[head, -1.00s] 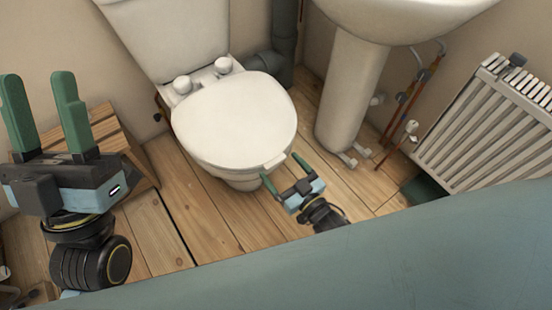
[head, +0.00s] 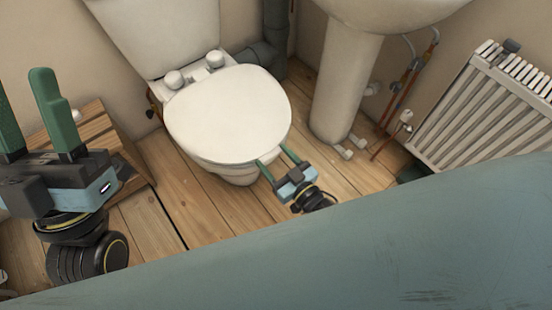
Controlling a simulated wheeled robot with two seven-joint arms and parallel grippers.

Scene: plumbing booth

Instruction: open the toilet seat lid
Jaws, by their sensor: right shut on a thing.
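The white toilet (head: 238,172) stands against the wall, left of centre. Its seat lid (head: 228,115) is down, flat over the bowl, with two round hinges at the back. My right gripper (head: 273,158) is at the lid's front edge, its green fingers on either side of the front tab, which they mostly hide. It is shut on the lid's front tab. My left gripper (head: 30,112) is raised at the left, away from the toilet, with its green fingers apart and nothing between them.
A wooden crate (head: 92,132) stands left of the toilet. A basin pedestal (head: 343,85) and thin pipes (head: 409,85) are to the right. A white radiator (head: 490,110) is at the far right. Bare floorboards lie in front of the toilet.

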